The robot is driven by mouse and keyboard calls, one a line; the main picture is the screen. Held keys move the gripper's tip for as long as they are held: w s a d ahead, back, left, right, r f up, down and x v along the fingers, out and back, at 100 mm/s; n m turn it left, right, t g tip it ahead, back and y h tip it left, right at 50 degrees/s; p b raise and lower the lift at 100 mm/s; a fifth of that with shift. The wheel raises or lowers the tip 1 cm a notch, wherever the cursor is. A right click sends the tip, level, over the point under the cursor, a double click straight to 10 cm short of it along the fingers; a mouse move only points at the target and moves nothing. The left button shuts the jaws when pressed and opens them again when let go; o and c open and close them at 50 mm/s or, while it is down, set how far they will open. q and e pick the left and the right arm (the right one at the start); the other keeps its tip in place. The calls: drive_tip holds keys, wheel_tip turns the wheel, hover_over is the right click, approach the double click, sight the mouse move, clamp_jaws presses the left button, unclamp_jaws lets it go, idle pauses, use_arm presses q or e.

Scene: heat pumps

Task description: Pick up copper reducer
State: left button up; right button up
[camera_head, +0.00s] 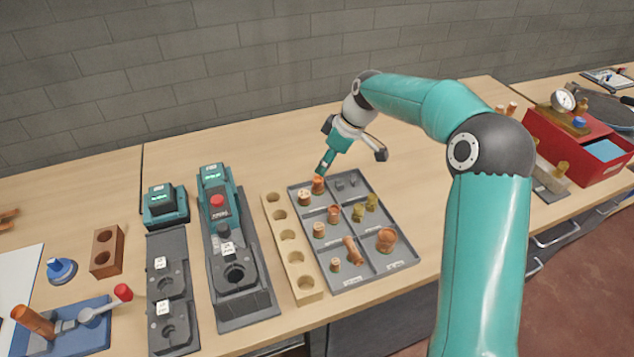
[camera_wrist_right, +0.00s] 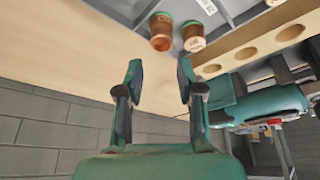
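A grey compartment tray (camera_head: 290,188) on the bench holds small copper and brass fittings. Two copper fittings, (camera_head: 304,197) and (camera_head: 318,184), stand upright in its back left compartment; I cannot tell for certain which fitting is the reducer. My right gripper (camera_head: 323,170) is just above and behind this pair, pointing down. In the right wrist view my right gripper (camera_wrist_right: 159,68) is open with nothing between its fingers. The two copper fittings, (camera_wrist_right: 162,31) and (camera_wrist_right: 194,36), show beyond its fingertips, apart from them. My left gripper is not in view.
A wooden block with holes (camera_head: 291,236) stands against the tray's left side. Left of it are teal-and-black machines (camera_head: 232,262). A red toolbox (camera_head: 578,150) is at the right. The bench behind the tray is clear up to the brick wall.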

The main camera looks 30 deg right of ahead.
sight(318, 178)
drive_tip(key=shift+s+p+x, duration=0.15)
drive_tip(key=shift+p+x, duration=0.25)
drive_tip(key=shift+x, duration=1.2)
drive_tip(key=shift+s+p+x, duration=0.15)
drive_tip(key=shift+p+x, duration=0.25)
drive_tip(key=shift+x, duration=1.15)
drive_tip(key=shift+d+f, duration=0.1)
drive_tip(key=shift+f, duration=0.05)
clamp_jaws()
drive_tip(key=shift+w+r, duration=0.1)
drive_tip(key=shift+r, duration=0.5)
wheel_tip(318, 178, up, 19)
drive_tip(key=shift+f, duration=0.1)
